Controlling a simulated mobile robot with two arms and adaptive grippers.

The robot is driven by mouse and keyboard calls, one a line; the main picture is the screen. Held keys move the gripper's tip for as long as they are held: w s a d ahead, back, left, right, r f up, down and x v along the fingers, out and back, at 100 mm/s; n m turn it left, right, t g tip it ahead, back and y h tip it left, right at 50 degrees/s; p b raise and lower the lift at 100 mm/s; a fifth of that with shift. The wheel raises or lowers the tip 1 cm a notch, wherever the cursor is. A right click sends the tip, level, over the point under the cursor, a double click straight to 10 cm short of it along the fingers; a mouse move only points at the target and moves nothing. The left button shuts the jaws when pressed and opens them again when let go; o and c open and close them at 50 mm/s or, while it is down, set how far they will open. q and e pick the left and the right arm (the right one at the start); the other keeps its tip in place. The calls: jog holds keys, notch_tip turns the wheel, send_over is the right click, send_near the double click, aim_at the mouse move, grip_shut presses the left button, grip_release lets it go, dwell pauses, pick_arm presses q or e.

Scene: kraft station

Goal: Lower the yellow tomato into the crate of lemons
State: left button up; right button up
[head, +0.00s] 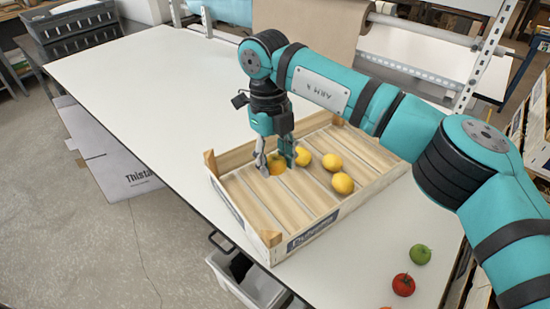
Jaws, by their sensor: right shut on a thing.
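The yellow tomato (276,166), orange-yellow in colour, is between the fingers of my right gripper (274,160), which is shut on it. The gripper points down inside the wooden crate (295,203), near its far left part. The tomato is low, close to the slatted floor; I cannot tell whether it touches it. Three lemons show in the crate: one (302,156) just right of the gripper, one (332,163) farther right, and one (342,183) nearer the front. My left gripper is out of view.
The crate stands on a white table (150,85), whose left part is bare. A green tomato (420,254) and a red tomato (403,285) lie on the table at the lower right, with an orange thing cut off below. Brown paper (305,25) hangs behind.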

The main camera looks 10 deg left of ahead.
jog(key=b, duration=0.7)
send_over(276, 214)
jog(key=shift+w+a+f, duration=0.1)
jog(key=shift+a+f, duration=0.05)
jog(key=shift+f, duration=5.15)
jog(key=shift+f+b, duration=2)
jog(key=shift+f, duration=0.5)
jog(key=o, duration=1.1)
